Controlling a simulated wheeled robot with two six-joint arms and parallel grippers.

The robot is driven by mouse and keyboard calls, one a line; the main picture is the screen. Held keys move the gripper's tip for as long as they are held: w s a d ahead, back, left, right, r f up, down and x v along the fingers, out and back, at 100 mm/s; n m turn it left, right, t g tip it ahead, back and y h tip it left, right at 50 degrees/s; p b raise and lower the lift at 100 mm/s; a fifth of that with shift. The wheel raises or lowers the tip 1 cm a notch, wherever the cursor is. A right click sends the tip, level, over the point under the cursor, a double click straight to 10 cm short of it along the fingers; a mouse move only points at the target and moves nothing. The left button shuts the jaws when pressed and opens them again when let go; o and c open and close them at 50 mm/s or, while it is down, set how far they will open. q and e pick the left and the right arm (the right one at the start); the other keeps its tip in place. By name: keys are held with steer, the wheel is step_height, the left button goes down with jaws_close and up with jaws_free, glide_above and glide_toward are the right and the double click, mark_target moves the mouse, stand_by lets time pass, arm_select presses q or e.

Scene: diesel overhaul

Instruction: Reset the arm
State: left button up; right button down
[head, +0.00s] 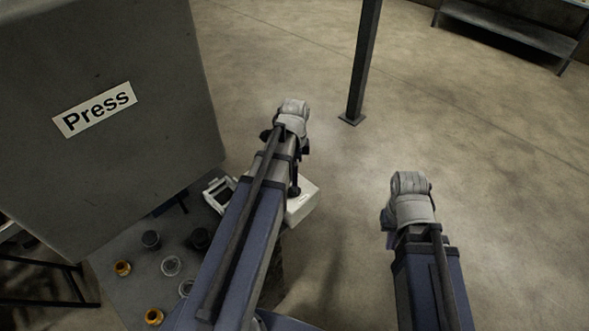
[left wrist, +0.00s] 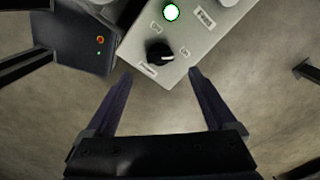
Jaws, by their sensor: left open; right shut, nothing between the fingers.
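My left gripper (left wrist: 159,73) is open and empty in the left wrist view, its two dark fingers apart. Just beyond its fingertips is a pale grey control box (left wrist: 208,45) with a black knob (left wrist: 160,53), a lit green-white button (left wrist: 171,12) and small labels. The fingers look apart from the knob. In the head view the box (head: 302,206) sits beside my left arm, which partly hides it and the left gripper. My right gripper (head: 389,239) is shut and empty, mostly hidden beside the right arm's end, over bare floor.
A large grey cabinet labelled "Press" (head: 100,165) fills the left. Below it, a grey table (head: 125,300) carries gold, clear and black round parts and a white frame (head: 216,190). A dark post (head: 361,70) stands ahead.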

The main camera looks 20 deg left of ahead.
stand_by(0.4)
arm_select(q)
steer(key=shift+d, duration=0.15)
steer(key=s+d+n+b, duration=0.1)
steer(key=s+d+n, duration=0.3)
steer(key=d, duration=0.6)
steer(key=s+d+f+n+y, duration=0.1)
steer(key=s+d+n, duration=0.4)
steer(key=s+d, duration=0.3)
steer(key=shift+d+f+b, duration=0.25)
steer(key=shift+d+b, duration=0.1)
steer(key=shift+d, duration=0.85)
